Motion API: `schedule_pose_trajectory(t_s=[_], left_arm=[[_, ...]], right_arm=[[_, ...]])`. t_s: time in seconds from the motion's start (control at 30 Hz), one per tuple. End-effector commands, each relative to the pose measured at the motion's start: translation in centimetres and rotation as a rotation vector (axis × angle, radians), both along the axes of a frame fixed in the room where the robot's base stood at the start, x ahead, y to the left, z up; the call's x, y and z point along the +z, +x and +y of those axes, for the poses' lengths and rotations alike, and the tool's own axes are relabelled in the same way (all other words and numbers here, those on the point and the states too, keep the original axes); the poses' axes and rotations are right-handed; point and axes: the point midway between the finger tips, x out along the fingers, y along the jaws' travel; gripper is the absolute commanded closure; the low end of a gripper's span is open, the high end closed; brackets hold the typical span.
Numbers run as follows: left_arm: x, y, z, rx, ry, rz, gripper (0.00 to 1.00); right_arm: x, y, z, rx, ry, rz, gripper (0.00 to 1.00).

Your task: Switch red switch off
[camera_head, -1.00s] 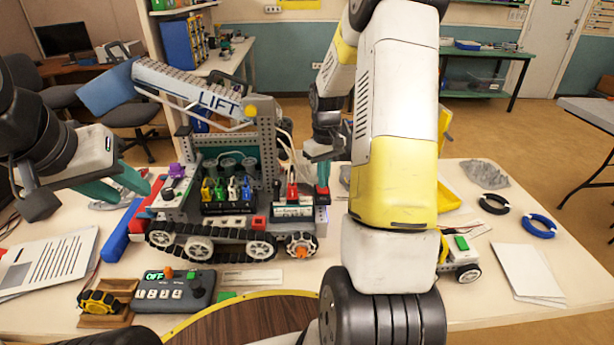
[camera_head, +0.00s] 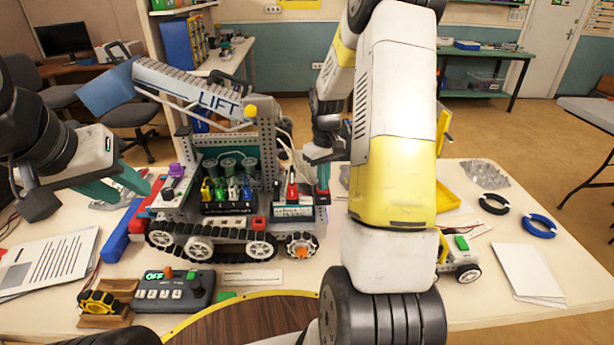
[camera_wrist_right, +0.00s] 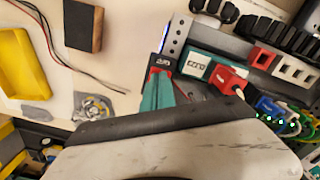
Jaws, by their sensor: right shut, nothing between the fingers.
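The small red switch (camera_wrist_right: 159,71) sits at the edge of the robot model's deck, in the right wrist view directly at my right fingertips. My right gripper (camera_wrist_right: 158,92) is shut and empty, its teal fingers at the switch and partly covering it. Whether they touch, and which way the switch is set, I cannot tell. In the head view my right gripper (camera_head: 323,174) points down at the model's right end. My left gripper (camera_head: 134,194) is open and empty, left of the model (camera_head: 225,225).
A red plug (camera_wrist_right: 228,80) with a white wire and a green-white module (camera_wrist_right: 198,66) stand close beside the switch. A control box (camera_head: 175,291) showing OFF lies in front of the model. A yellow tray (camera_head: 447,197) and rings lie to the right.

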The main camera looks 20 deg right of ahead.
Motion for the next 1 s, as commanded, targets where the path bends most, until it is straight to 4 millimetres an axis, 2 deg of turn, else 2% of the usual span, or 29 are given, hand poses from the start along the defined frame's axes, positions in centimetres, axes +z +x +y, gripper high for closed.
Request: schedule_pose_trajectory(t_s=[0.63, 1.0], left_arm=[[0.0, 0.0, 0.0, 0.0, 0.0, 0.0, 0.64], [0.0, 0.0, 0.0, 0.0, 0.0, 0.0, 0.64]], right_arm=[[-0.9, 0.0, 0.0, 0.0, 0.0, 0.0, 1.0], [1.6, 0.0, 0.0, 0.0, 0.0, -0.002, 1.0]])
